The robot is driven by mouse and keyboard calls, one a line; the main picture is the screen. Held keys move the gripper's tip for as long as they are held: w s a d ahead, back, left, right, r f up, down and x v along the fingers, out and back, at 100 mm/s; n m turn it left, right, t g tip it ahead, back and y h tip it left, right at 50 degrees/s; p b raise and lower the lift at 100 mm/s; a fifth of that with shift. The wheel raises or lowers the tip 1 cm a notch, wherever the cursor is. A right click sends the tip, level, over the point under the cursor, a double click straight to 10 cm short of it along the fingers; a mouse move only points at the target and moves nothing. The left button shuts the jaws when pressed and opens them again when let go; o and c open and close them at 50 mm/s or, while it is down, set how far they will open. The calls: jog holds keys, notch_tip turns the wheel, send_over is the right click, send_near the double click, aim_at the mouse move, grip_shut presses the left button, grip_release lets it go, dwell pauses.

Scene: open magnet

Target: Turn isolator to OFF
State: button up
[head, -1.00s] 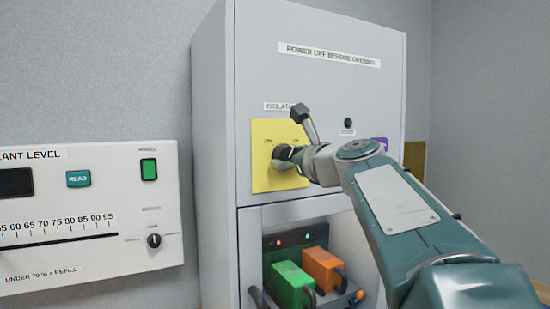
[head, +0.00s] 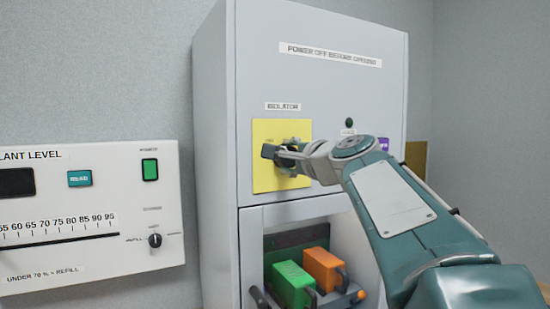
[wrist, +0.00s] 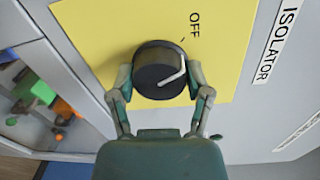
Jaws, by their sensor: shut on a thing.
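The isolator knob (wrist: 160,68) is a dark round knob with a white line on it, on a yellow plate (head: 262,178) under the ISOLATOR label (head: 283,106). In the wrist view the white line runs to the knob's edge on the side of the printed OFF (wrist: 195,25), near a small tick. My gripper (wrist: 160,90) is shut on the knob, one finger on each side. It also shows in the head view (head: 275,158), turned about level, and there it hides most of the knob.
The tall grey cabinet (head: 217,140) has an open lower bay with green (head: 292,285) and orange (head: 321,265) blocks below my arm. A white coolant level panel (head: 90,220) hangs to the left. A small dark lamp (head: 349,122) sits right of the plate.

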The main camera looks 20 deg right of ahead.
jog(key=shift+w+f+n, duration=0.1)
jog(key=shift+f+n, duration=0.05)
jog(key=shift+n, duration=1.35)
jog(key=shift+f, duration=0.1)
jog(key=o, duration=1.1)
jog(key=shift+w+a, duration=0.1)
jog(key=shift+o, duration=0.2)
jog(key=shift+s, duration=0.25)
jog(key=s, duration=0.7)
jog(key=shift+r, duration=0.25)
